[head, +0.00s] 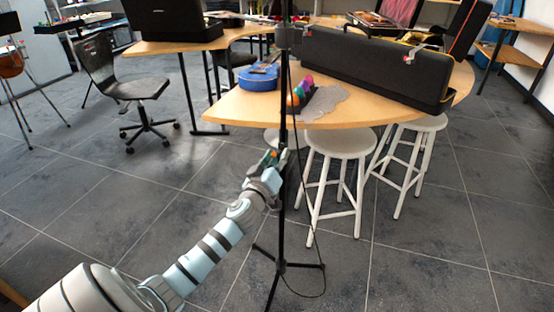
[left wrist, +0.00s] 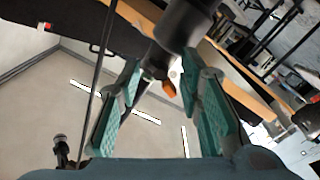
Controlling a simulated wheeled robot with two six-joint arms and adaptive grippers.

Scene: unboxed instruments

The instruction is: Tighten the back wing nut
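A black stand (head: 282,215) with an upright pole and a tripod base stands on the floor in front of the table. My left gripper (head: 276,160) is at the pole, roughly halfway up. In the left wrist view, its two green-padded fingers (left wrist: 160,112) are apart. A thick black tube (left wrist: 188,20) of the stand comes in from the top between them. A small orange piece (left wrist: 168,88) shows at the tube's end, between the fingers; I cannot tell if it is the back wing nut or whether a finger touches it. My right gripper is in neither view.
A wooden table (head: 225,107) behind the stand holds a long black case (head: 375,65), a blue ukulele case (head: 259,77) and colored eggs (head: 300,92). White stools (head: 340,145) stand behind the pole. A thin cable hangs beside it.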

